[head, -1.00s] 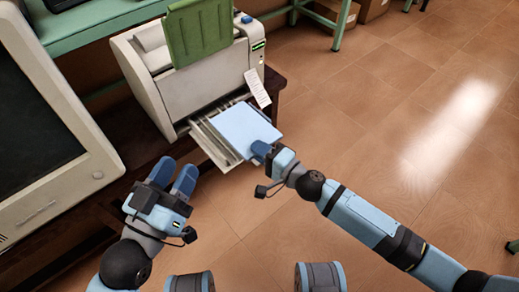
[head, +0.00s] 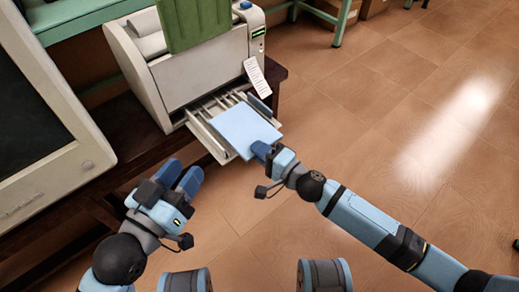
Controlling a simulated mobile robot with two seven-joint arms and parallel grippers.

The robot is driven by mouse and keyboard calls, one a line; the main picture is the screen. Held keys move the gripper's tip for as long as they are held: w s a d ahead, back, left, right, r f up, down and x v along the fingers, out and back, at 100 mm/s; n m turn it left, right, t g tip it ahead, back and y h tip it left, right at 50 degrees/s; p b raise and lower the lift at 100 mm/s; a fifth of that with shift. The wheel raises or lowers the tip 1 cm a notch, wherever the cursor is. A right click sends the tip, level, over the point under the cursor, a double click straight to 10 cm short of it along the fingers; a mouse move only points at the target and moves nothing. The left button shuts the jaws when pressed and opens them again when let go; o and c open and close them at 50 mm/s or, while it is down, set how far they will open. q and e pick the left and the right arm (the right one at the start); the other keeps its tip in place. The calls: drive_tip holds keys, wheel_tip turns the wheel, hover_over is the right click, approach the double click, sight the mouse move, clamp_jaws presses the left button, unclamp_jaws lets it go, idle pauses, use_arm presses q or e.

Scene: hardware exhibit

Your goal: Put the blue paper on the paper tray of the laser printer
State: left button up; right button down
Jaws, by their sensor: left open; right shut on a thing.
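The blue paper (head: 243,129) is a flat light-blue sheet or stack at the front of the laser printer (head: 195,68). My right gripper (head: 262,150) is shut on its near right corner. The paper lies over the outer part of the printer's pulled-out paper tray (head: 203,133) and covers some of it; I cannot tell whether it touches the tray. The tray's inner slats show behind the paper. My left gripper (head: 180,178) is open and empty, left of and nearer than the tray.
A bulky monitor (head: 40,140) fills the left side. A white printed sheet (head: 257,78) hangs at the printer's right front, and a green panel (head: 195,22) stands on top. The dark wooden table (head: 130,140) carries the printer. The floor to the right is open.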

drive_tip(key=shift+f+b, duration=0.5)
drive_tip(key=shift+f, duration=0.1)
drive_tip(key=c, duration=1.1)
unclamp_jaws()
drive_tip(key=p+v, duration=0.1)
drive_tip(key=v, duration=1.2)
drive_tip(key=shift+s+d, duration=0.25)
drive_tip(key=shift+d, duration=0.1)
drive_tip(key=shift+r, duration=0.1)
